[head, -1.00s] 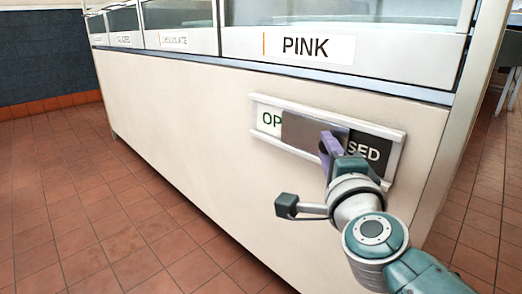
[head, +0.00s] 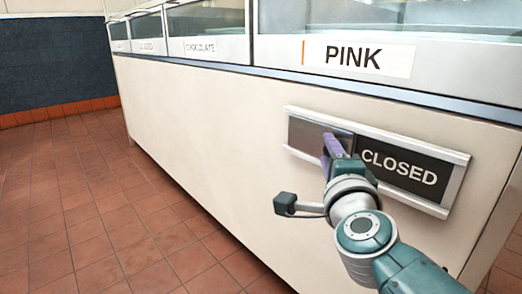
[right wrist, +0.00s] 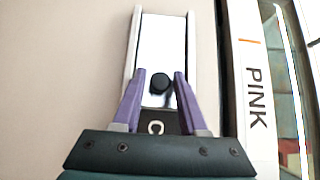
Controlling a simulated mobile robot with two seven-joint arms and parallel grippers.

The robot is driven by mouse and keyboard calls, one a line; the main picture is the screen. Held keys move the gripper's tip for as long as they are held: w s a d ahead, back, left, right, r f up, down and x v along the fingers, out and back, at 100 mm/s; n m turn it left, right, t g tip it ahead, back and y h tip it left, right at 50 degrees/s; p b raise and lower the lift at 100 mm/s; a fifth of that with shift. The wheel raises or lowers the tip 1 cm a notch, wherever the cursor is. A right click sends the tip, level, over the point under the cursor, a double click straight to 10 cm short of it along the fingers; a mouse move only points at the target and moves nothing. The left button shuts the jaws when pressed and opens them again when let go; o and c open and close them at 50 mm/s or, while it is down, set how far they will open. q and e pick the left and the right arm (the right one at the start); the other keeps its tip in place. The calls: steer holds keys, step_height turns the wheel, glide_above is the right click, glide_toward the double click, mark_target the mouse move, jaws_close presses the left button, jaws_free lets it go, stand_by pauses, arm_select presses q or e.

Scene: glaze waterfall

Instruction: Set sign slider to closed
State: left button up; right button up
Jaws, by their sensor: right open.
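The sign (head: 400,168) is a pale framed rail on the front of the counter, with a grey metal slider plate (head: 305,134) inside it. The plate is at the left end of the rail, and the word CLOSED shows in full on the dark panel to its right. In the right wrist view the plate (right wrist: 164,40) looks bright and carries a round black knob (right wrist: 160,83). My right gripper (head: 331,148) is open, its purple fingers (right wrist: 156,92) on either side of the knob; I cannot tell whether they touch it. My left gripper is not in view.
The long cream counter (head: 215,125) has glass cases above, with labels such as PINK (head: 355,57) and CHOCOLATE (head: 200,49). The tiled floor (head: 85,215) to the left is clear. A dark blue wall (head: 55,60) stands behind.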

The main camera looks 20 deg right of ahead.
steer(key=shift+o, duration=1.2)
steer(key=shift+w, duration=0.1)
steer(key=p+v, duration=0.3)
steer(key=v, duration=0.7)
steer(key=shift+p, duration=0.4)
